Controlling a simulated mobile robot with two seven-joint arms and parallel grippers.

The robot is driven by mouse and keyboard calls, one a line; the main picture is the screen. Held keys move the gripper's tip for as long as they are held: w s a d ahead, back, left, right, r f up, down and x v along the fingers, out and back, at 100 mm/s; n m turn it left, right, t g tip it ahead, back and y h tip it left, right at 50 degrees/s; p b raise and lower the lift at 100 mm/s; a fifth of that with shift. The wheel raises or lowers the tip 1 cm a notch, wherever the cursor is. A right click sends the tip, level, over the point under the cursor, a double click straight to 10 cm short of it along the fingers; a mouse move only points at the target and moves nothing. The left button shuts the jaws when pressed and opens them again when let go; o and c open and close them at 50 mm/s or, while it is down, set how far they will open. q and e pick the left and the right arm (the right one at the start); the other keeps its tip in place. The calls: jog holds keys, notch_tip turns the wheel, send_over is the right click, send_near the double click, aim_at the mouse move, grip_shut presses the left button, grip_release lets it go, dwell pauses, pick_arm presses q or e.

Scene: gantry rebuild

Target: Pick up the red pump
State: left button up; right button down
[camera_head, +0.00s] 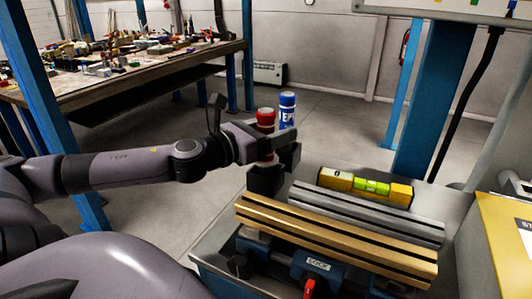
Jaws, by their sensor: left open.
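My right gripper is not in view.
A yellow spirit level (366,187), a vise with gold and grey jaws (335,236) and a yellow box (507,240) are to the right. A cluttered workbench (110,88) stands at the back left.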

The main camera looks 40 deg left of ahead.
pick_arm(q)
grip_shut()
jog(key=shift+r, duration=0.1)
jog(key=shift+r, duration=0.15)
